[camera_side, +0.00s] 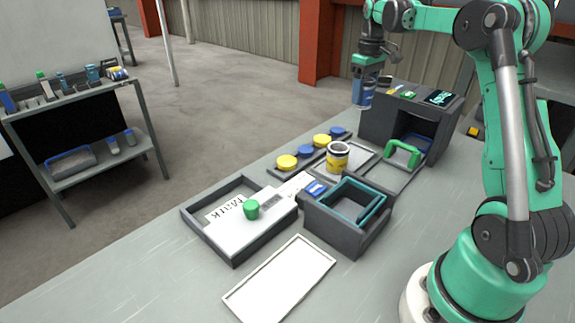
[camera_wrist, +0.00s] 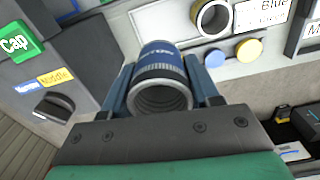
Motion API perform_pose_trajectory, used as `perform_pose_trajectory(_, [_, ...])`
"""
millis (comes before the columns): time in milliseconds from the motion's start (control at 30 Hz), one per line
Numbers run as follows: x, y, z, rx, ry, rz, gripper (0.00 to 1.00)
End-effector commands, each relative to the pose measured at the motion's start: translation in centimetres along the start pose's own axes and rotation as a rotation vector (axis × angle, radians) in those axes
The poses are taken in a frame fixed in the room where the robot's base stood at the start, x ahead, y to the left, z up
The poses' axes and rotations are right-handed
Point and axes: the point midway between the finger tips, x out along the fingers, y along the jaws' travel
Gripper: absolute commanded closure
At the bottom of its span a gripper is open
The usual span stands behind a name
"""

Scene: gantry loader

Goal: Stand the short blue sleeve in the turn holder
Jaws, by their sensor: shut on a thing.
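My gripper (camera_side: 367,73) is shut on a blue sleeve (camera_side: 363,93) and holds it in the air beside the dark machine block. In the wrist view the blue sleeve (camera_wrist: 160,78) sits between the two fingers of my gripper (camera_wrist: 162,92), with its ribbed open end towards the camera. The dark machine block (camera_side: 376,128) has a front opening and coloured labels on top. A dark round part (camera_wrist: 54,106) beside a blue and yellow label shows in the wrist view. I cannot tell for sure which part is the turn holder.
A yellow-banded sleeve (camera_side: 337,157) stands near a rack with blue and yellow discs (camera_side: 287,162). A green handle (camera_side: 403,153) is by the block. A dark bin (camera_side: 345,229), a tray (camera_side: 232,255) and a white-topped panel (camera_side: 280,281) lie nearer. A side shelf (camera_side: 75,95) stands left.

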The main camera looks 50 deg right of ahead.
Motion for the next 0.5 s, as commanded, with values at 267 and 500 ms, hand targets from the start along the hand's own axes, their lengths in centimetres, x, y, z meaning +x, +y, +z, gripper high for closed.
perform_pose_trajectory(267, [-4.9, 0.0, -0.1, 0.000, 0.000, 0.000, 1.00])
perform_pose_trajectory(500, [-6.3, -1.3, 0.2, -0.004, 0.000, 0.000, 1.00])
